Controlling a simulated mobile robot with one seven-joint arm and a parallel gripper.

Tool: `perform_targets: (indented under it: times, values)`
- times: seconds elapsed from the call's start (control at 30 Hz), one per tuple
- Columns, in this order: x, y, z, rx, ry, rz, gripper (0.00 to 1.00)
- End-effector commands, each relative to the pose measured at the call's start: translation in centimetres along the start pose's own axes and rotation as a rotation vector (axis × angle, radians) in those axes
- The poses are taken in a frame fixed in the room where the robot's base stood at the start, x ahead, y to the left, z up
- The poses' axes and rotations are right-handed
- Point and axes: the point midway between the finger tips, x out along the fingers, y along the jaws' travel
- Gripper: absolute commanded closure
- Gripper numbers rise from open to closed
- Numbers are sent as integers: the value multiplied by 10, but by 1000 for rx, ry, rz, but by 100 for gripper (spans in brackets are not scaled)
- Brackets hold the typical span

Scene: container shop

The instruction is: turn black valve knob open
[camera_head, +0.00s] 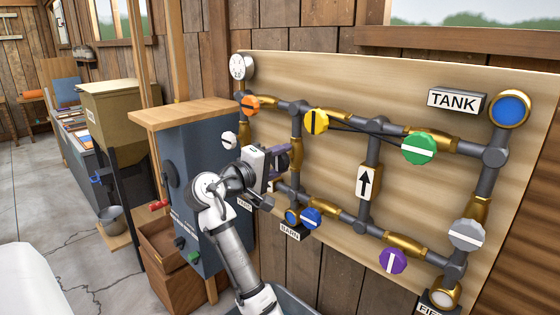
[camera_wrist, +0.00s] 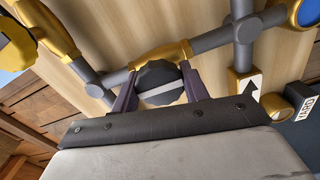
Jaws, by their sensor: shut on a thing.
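The black valve knob (camera_wrist: 157,74) is a dark scalloped disc with a white bar across its face. In the wrist view it sits on a brass valve body in a grey pipe run. Its white bar lies nearly crosswise, slightly tilted, running from finger to finger. My gripper (camera_wrist: 158,90) has one dark purple finger on each side of the knob and is shut on it. In the head view my gripper (camera_head: 280,160) is at the left part of the pipe board, and it hides the black knob there.
The wooden board (camera_head: 400,90) carries other knobs close by: orange (camera_head: 250,104), yellow (camera_head: 316,121), green (camera_head: 419,148), blue (camera_head: 311,218), purple (camera_head: 393,260) and grey (camera_head: 466,235). A grey-blue cabinet (camera_head: 185,150) with a wooden top stands just left of my arm.

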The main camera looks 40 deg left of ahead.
Motion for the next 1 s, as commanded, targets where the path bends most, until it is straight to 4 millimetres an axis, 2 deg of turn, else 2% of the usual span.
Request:
perform_targets:
  times: [0.07,0.1,0.23,0.53,0.67,0.77,1.0]
  values:
    - [-1,1,-1,-2,3,2,78]
    - [-1,0,-1,-2,3,2,51]
    - [0,0,-1,-1,2,1,34]
    - [-1,0,0,0,1,0,34]
    - [-12,-2,0,2,3,2,34]
    - [-29,-3,0,2,4,2,34]
    - [-85,-4,0,3,6,1,34]
